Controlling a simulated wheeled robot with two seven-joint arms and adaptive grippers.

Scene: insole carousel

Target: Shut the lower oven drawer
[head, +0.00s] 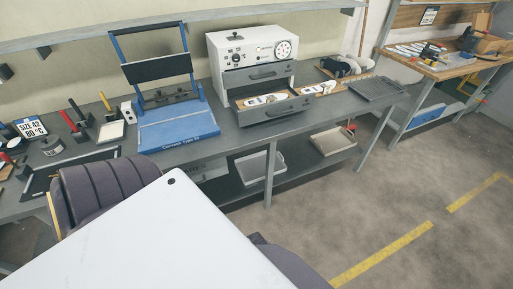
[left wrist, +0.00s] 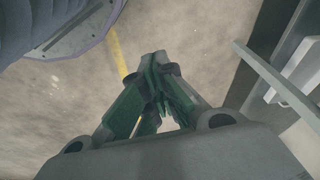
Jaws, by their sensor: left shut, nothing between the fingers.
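The white oven (head: 251,45) with dials stands on the grey workbench in the head view. Its lower drawer (head: 272,112) is pulled out towards me, with its dark front and handle facing me. Light insole-like pieces lie inside it. The dark upper drawer front (head: 258,75) sits above it, nearer the oven body. My left gripper (left wrist: 160,66) shows in the left wrist view, its green and grey fingers shut and empty above the floor. It is apart from the drawer, which I cannot make out in that view. My right gripper is not in view.
A blue press (head: 177,125) stands left of the oven on the workbench (head: 225,143). A dark tray (head: 377,89) lies to the right. Light bins (head: 332,141) sit on the lower shelf. The floor (head: 360,205) in front is clear, with yellow lines.

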